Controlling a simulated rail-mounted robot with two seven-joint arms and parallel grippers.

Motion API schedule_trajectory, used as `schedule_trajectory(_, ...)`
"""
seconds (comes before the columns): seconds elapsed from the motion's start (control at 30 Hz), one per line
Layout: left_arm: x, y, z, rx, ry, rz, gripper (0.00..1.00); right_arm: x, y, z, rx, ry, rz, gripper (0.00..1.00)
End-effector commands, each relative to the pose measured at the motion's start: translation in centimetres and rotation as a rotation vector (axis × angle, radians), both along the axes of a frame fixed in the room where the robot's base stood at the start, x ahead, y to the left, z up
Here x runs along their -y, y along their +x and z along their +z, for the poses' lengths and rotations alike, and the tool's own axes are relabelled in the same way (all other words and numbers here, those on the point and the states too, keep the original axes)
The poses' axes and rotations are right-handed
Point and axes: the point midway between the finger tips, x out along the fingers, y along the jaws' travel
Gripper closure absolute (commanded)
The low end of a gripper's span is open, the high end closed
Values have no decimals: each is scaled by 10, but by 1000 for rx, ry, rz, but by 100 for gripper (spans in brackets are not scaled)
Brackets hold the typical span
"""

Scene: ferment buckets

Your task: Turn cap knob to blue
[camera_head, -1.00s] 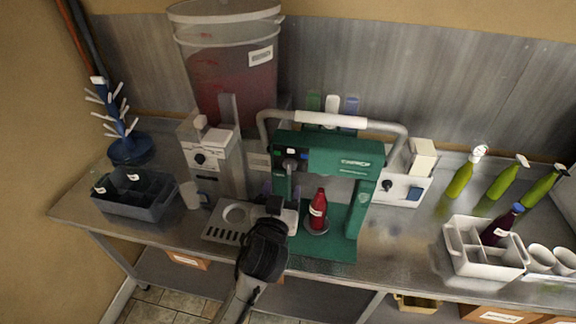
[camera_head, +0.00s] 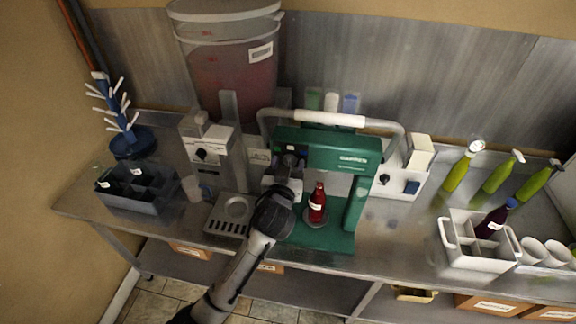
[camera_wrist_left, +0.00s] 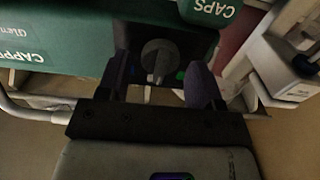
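The green capper machine (camera_head: 345,150) stands mid-table. Its grey cap knob (camera_head: 290,159) is on the front panel at upper left, beside small coloured marks. In the left wrist view the knob (camera_wrist_left: 160,58) sits between my two dark fingers, with a gap on each side. A green mark and a bluish mark show faintly near it; which one its pointer faces I cannot tell. My left gripper (camera_head: 286,179) is open just in front of the knob; it also shows in the wrist view (camera_wrist_left: 162,80). My right gripper is not in view.
A red bottle (camera_head: 317,203) stands upright in the capper. A filler with a drip tray (camera_head: 228,216) is on the left, below a large bucket (camera_head: 232,75). A white crate (camera_head: 470,259) and green bottles (camera_head: 497,176) are on the right.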

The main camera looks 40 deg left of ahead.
Motion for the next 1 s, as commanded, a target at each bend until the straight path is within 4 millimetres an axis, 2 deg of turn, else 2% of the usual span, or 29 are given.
schedule_trajectory(0.07, 0, 0, 0, 0, 0, 0, 48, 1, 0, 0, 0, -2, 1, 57)
schedule_trajectory(0.47, 0, 0, 0, 0, 0, 0, 86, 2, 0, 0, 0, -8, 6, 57)
schedule_trajectory(0.77, 0, 0, 0, -28, 49, 0, 86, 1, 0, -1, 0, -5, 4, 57)
schedule_trajectory(1.0, 1, 0, 0, -111, 196, 0, 86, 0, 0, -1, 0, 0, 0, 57)
